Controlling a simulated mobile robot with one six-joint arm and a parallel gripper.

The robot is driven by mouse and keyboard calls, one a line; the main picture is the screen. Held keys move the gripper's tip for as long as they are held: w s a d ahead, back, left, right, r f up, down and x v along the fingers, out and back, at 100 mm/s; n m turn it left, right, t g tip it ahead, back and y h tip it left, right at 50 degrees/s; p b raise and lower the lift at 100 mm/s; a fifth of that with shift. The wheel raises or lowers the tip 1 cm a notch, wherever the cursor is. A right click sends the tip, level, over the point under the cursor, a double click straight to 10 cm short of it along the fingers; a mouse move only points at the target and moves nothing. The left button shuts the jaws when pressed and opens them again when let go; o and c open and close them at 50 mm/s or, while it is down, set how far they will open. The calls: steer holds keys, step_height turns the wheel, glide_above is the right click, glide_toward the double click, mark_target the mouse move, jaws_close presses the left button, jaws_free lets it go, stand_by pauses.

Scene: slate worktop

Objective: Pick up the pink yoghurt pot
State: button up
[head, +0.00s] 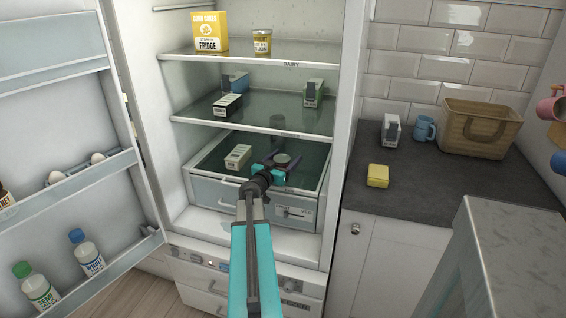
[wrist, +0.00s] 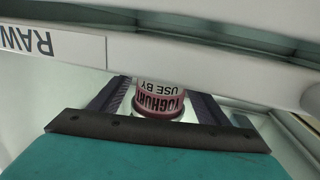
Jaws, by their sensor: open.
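In the wrist view the pot (wrist: 160,99) shows a white and pink label reading YOGHURT and USE BY, upside down in the picture. My gripper (head: 280,163) is open, with its dark fingers on either side of the pot. In the wrist view a finger shows to the left and right of it, with gaps between; I cannot tell any contact.
A shelf with cartons (head: 227,105) is above. A pale bar marked RAW (wrist: 50,43) crosses the wrist view. The open fridge door (head: 60,130) stands left.

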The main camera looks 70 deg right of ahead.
steer(key=shift+d, duration=0.45)
steer(key=c, duration=1.3)
